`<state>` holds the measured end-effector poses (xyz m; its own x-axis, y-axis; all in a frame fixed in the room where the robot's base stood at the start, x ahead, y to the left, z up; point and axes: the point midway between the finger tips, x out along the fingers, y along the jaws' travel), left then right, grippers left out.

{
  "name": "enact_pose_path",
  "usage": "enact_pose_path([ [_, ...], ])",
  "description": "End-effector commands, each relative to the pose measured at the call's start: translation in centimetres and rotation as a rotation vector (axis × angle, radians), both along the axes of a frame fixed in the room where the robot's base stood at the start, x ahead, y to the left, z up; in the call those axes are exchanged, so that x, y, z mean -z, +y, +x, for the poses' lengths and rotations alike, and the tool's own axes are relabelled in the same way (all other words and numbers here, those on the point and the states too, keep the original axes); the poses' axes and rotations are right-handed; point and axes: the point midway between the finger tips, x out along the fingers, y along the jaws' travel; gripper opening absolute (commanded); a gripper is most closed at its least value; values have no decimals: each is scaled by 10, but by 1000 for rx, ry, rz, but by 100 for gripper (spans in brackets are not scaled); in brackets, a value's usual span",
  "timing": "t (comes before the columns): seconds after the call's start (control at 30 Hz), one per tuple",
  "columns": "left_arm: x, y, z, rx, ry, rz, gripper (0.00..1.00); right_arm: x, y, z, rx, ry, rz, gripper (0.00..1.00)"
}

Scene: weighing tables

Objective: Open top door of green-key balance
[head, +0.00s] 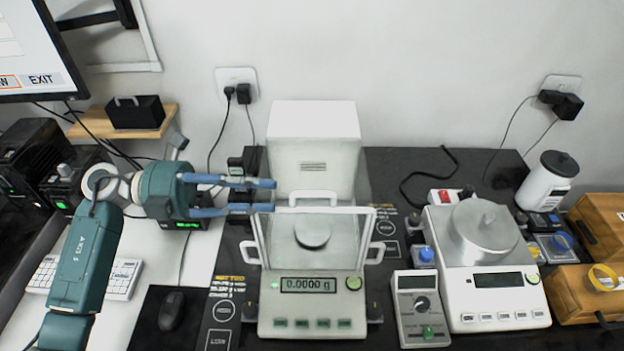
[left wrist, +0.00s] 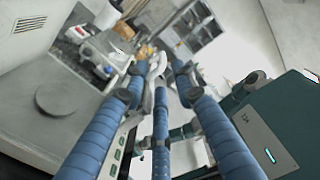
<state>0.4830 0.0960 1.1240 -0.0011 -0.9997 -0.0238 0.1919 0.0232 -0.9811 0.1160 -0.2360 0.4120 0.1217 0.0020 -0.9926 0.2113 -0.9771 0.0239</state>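The green-key balance (head: 318,325) stands in the middle of the black table, with green keys and a display reading 0.0000 g. Its glass chamber shows a round pan (head: 313,232), which also shows in the left wrist view (left wrist: 66,96). A white loop handle (head: 313,195) is at the back of the chamber top, in front of the white rear housing (head: 313,150). I cannot tell if the top door is fully shut. My left gripper (head: 274,196) is open and empty, its blue fingers pointing right, left of the handle and apart from it. My right gripper is not in view.
A second balance (head: 492,300) with a metal pan stands on the right, beside a small grey device (head: 421,310). Wooden boxes (head: 600,225) and a white jar (head: 547,180) are farther right. A monitor (head: 40,50) hangs at upper left. A mouse (head: 172,311) lies at front left.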

Motion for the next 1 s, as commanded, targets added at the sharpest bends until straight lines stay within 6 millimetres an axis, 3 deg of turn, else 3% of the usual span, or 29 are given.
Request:
enact_pose_path([
  [0.2,-5,-43,-1,2,1,-7,28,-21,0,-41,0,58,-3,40],
  [0.3,-4,-61,0,1,1,-5,28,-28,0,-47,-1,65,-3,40],
  [0.5,-1,-85,0,-1,0,-2,28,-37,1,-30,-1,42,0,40],
  [0.67,1,-92,0,-2,0,-1,28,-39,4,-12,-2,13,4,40],
  [0.87,2,-92,0,-2,0,-1,28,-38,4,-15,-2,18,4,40],
  [0.9,2,-92,0,-2,0,-1,26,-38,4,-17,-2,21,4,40],
  [1.0,2,-92,0,-2,0,-1,6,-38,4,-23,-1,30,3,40],
])
